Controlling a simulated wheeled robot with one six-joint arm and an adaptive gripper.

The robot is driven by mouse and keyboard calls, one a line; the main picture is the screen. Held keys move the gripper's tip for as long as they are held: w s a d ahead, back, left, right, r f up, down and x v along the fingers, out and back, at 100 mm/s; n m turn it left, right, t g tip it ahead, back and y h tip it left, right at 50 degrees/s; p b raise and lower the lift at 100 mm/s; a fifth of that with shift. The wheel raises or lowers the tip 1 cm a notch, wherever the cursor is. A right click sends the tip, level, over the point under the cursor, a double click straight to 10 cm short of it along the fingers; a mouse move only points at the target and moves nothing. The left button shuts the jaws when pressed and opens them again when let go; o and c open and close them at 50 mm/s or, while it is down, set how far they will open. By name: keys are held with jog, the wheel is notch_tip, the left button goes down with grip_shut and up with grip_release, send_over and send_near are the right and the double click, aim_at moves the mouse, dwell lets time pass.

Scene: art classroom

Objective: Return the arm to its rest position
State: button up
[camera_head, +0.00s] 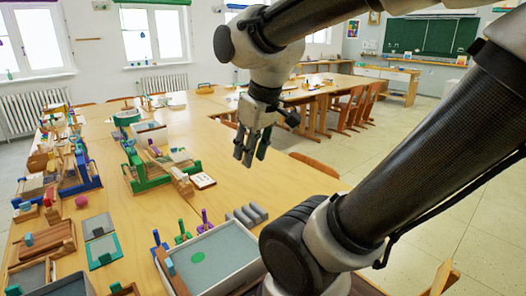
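My arm reaches in from the right side of the view and bends over the wooden table (262,181). My gripper (250,158) hangs from it, pointing down above the table's right part. Its fingers look apart, with a narrow gap between them, and I see nothing held there. It is clear of the things on the table. My own arm hides part of the table's right edge and the floor behind it.
A grey tray (238,262) with a green dot stands at the table's near edge. A green rack (150,184) and a blue rack (90,178) stand further left. Wooden chairs (350,108) line the far right table. Open floor (400,150) lies to the right.

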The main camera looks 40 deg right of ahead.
jog(key=s, duration=0.1)
jog(key=s+m, duration=0.1)
jog(key=s+d+m, duration=0.1)
jog(key=shift+s+d+r+t, duration=0.1)
jog(key=shift+s+r+t, duration=0.05)
jog(key=shift+r+t, duration=0.15)
jog(key=shift+o, duration=0.5)
